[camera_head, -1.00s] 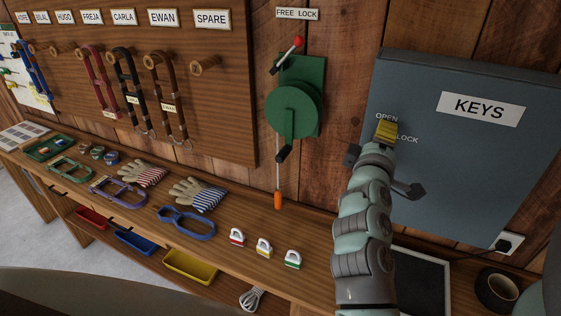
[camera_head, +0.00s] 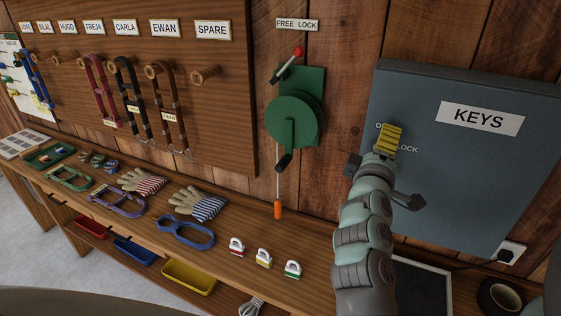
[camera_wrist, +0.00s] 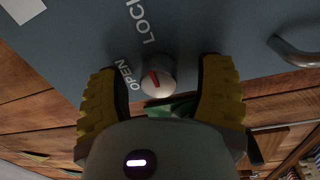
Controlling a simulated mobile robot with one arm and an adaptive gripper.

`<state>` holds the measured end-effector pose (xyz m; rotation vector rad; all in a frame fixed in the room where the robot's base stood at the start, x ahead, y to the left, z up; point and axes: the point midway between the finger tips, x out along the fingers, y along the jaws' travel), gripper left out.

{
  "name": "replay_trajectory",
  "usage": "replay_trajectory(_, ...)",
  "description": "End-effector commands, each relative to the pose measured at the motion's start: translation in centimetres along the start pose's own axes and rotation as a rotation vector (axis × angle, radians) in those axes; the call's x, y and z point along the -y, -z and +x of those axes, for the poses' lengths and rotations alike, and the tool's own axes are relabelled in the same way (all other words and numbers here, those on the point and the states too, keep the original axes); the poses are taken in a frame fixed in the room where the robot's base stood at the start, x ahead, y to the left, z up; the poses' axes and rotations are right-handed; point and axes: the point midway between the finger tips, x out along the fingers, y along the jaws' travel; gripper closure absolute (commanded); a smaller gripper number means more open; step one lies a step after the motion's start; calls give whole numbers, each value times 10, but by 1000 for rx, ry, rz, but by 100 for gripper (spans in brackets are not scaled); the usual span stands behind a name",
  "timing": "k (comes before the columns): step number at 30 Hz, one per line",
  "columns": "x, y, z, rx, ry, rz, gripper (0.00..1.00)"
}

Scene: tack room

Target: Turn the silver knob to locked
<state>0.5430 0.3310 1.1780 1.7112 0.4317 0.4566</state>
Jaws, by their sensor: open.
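The silver knob (camera_wrist: 158,80) with a red mark sits on the grey-blue key cabinet (camera_head: 460,170), beside the words OPEN and LOCK. In the wrist view the red mark slants up and left; I cannot tell exactly which word it points to. My gripper (camera_wrist: 159,68) is open, with one yellow finger on each side of the knob and a gap to each. In the head view my gripper (camera_head: 388,138) is in front of the cabinet's label area, hides the knob and covers most of OPEN.
A dark handle (camera_head: 409,199) sticks out of the cabinet just right of my wrist. A green crank device (camera_head: 295,120) is on the wall to the left. The bench below holds padlocks (camera_head: 263,258), gloves (camera_head: 198,203) and a dark-framed panel (camera_head: 422,280).

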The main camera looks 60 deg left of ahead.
Motion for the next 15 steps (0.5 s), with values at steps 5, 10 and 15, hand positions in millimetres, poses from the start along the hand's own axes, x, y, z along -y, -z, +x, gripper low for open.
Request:
replay_trajectory(5, 0, 1, -4, -2, 1, 1, 33)
replay_trajectory(10, 0, 2, -23, -6, -1, 2, 33)
replay_trajectory(15, 1, 3, -56, -9, 3, 2, 33)
